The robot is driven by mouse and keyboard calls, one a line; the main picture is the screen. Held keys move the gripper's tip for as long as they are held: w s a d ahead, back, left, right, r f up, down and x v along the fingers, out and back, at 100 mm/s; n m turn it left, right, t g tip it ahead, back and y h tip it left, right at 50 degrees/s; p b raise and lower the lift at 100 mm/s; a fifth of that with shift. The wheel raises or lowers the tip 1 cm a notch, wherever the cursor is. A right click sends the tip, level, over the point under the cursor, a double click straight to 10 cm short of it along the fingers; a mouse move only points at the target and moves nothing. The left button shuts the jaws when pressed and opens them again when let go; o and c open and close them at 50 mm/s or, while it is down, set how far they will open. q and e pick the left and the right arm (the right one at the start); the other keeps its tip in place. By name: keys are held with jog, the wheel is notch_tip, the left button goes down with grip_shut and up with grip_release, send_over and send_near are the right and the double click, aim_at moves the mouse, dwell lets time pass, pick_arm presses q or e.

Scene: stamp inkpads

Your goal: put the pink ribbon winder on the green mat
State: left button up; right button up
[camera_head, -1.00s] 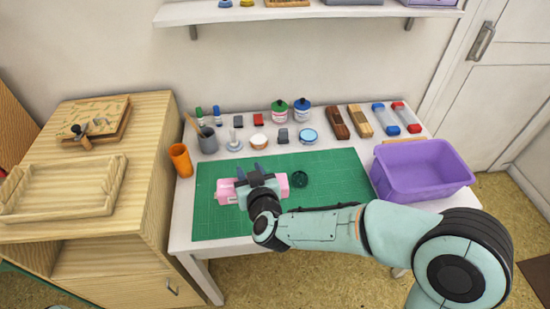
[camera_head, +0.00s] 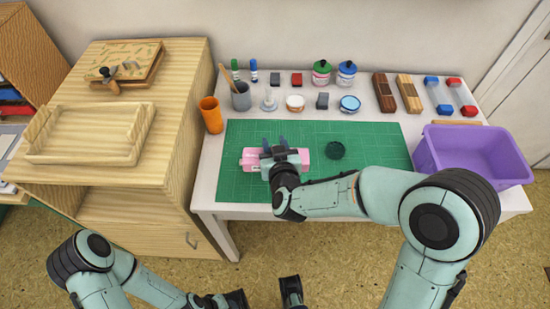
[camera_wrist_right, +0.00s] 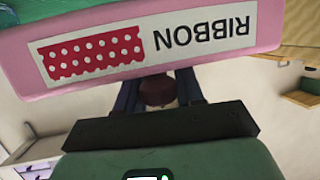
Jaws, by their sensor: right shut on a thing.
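The pink ribbon winder (camera_head: 256,159) is a long pink block over the left half of the green mat (camera_head: 382,150). My right gripper (camera_head: 274,143) is shut around its middle. I cannot tell whether the winder touches the mat or hangs just above it. In the right wrist view the winder (camera_wrist_right: 268,30) fills the top, with a white label reading RIBBON upside down beside a red dotted strip.
A purple bin (camera_head: 472,155) stands at the table's right. An orange cup (camera_head: 211,115) and a grey pen cup (camera_head: 241,97) stand left; jars and stamps line the back.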

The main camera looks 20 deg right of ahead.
notch_tip(320, 180, down, 5)
jog(key=shift+f+b, duration=0.15)
jog(key=shift+b, duration=0.6)
jog(key=o, duration=1.1)
